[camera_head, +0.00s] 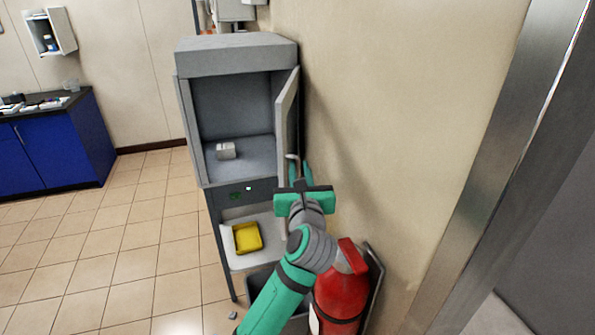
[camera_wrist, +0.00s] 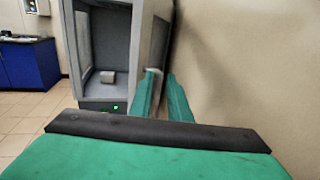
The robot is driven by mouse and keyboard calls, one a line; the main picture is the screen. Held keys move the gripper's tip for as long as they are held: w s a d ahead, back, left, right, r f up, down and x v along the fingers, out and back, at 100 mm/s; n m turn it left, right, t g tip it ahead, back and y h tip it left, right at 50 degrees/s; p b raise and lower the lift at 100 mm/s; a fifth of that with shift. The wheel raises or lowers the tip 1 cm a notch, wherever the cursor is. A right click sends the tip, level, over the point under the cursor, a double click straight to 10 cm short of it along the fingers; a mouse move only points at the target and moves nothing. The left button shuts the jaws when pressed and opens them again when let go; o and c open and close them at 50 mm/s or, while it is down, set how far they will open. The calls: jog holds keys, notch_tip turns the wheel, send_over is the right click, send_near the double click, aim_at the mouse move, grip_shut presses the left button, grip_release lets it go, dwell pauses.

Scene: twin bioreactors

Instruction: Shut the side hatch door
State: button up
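The side hatch is a grey cabinet (camera_head: 237,58) with an open front. Its door (camera_head: 286,108) is hinged on the right side and stands wide open, swung outward near the wall; it also shows in the wrist view (camera_wrist: 147,45). A pale handle (camera_head: 293,160) is at the lower part of the door. My gripper (camera_head: 300,171) is at the handle, its green fingers apart with a gap between them in the wrist view (camera_wrist: 162,92). The handle end shows close to the left fingertip; I cannot tell whether they touch.
A small pale block (camera_head: 226,151) lies inside the cabinet. Below is a white tray (camera_head: 264,222) with a yellow item (camera_head: 247,237). A red extinguisher (camera_head: 341,292) stands beside my arm, against the wall (camera_head: 400,110). Tiled floor (camera_head: 140,250) to the left is clear.

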aim_at(298, 174)
notch_tip(298, 174, down, 6)
jog(key=w, duration=0.7)
jog(key=shift+w+a+r, duration=0.15)
jog(key=shift+w+a, duration=0.1)
jog(key=shift+a, duration=0.05)
jog(key=shift+c, duration=0.4)
grip_shut()
